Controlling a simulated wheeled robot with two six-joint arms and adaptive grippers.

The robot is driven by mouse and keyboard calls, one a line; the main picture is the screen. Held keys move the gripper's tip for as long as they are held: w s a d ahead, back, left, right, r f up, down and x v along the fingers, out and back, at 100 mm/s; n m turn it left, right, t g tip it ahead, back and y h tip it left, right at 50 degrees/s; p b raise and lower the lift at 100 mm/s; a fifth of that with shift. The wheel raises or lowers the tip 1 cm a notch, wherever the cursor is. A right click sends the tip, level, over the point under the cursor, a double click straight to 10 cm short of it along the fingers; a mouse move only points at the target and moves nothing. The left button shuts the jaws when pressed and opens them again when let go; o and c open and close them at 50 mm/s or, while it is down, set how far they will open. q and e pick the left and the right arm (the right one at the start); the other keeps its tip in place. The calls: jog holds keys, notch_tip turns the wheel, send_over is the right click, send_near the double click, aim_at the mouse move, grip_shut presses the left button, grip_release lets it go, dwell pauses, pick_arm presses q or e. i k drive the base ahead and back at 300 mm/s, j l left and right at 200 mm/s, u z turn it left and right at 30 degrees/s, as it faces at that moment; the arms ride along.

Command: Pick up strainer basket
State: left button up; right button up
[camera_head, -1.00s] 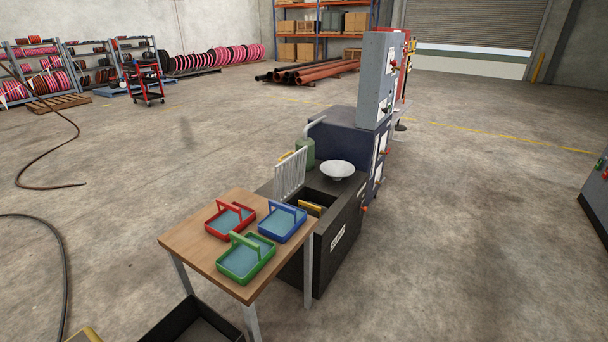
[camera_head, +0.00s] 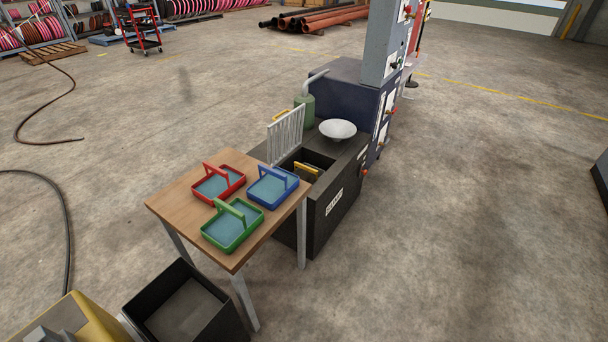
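Three shallow baskets with arched handles and blue-grey insides stand on a wooden-topped table (camera_head: 178,208): a red basket (camera_head: 205,196), a blue basket (camera_head: 290,193) and a green basket (camera_head: 232,247). A yellow handle-like part (camera_head: 307,168) shows in the opening of the dark tank beside the table; what it belongs to is mostly hidden. I cannot tell which of these is the strainer basket. Neither of my grippers is in view.
A dark machine (camera_head: 335,85) with the tank (camera_head: 330,205), a white rack (camera_head: 286,134), a white bowl (camera_head: 338,129) and a green container (camera_head: 304,112) stands behind the table. A black open bin (camera_head: 217,318) stands in front. Floor on the right is clear.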

aim_at(306, 176)
jog(key=i+l+u, duration=0.1)
jog(key=i+l, duration=0.15)
jog(key=i+l+u, duration=0.15)
jog(key=l, duration=0.35)
jog(key=i+l+u, duration=0.1)
jog(key=i+l, duration=0.2)
jog(key=l, duration=0.15)
